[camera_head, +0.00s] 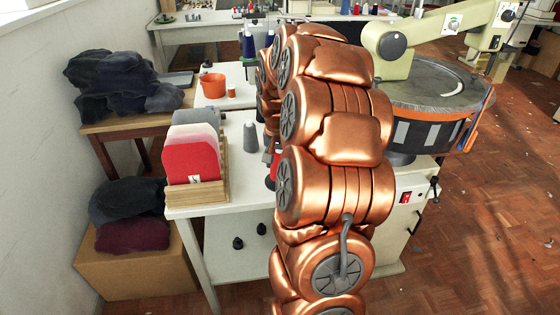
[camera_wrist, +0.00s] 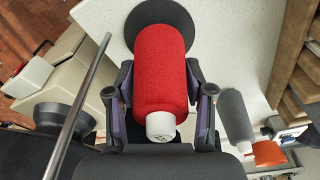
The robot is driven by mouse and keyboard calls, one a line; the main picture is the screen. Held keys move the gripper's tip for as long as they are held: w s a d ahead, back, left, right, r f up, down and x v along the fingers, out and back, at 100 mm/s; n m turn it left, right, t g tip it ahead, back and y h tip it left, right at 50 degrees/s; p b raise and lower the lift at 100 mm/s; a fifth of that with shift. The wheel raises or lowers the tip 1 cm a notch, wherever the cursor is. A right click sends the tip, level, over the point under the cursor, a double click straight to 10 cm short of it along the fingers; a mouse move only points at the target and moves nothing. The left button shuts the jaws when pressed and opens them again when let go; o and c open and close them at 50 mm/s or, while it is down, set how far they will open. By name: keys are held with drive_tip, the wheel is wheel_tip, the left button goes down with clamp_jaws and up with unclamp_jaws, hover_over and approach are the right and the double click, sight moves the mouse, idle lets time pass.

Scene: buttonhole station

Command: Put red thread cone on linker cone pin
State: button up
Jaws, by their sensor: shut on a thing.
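The red thread cone (camera_wrist: 160,70) sits between the fingers of my gripper (camera_wrist: 160,80) in the wrist view, its pale end toward the camera. My gripper is shut on it. Beyond the cone's far end is a dark round disc (camera_wrist: 136,22) on the white tabletop; whether they touch, I cannot tell. In the head view only a red sliver of the cone (camera_head: 273,165) shows beside my copper arm, which hides the gripper. A thin metal rod (camera_wrist: 80,105) stands left of the gripper in the wrist view. I cannot tell whether it is the linker cone pin.
A grey cone (camera_head: 250,138) stands left of my arm, near a wooden rack of coloured panels (camera_head: 196,197). An orange pot (camera_head: 213,86) is behind. The round linker machine (camera_head: 430,95) stands at the right. Some white tabletop (camera_head: 236,185) beside the rack is clear.

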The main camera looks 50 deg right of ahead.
drive_tip(key=shift+f+b, duration=0.35)
drive_tip(key=shift+f, duration=0.2)
idle(0.4)
drive_tip(key=o, duration=1.3)
drive_tip(key=r, duration=0.4)
drive_tip(key=a+r, duration=0.1)
drive_tip(key=r, duration=0.3)
drive_tip(key=s+r, duration=0.1)
drive_tip(key=r, duration=0.3)
drive_tip(key=shift+a, duration=0.3)
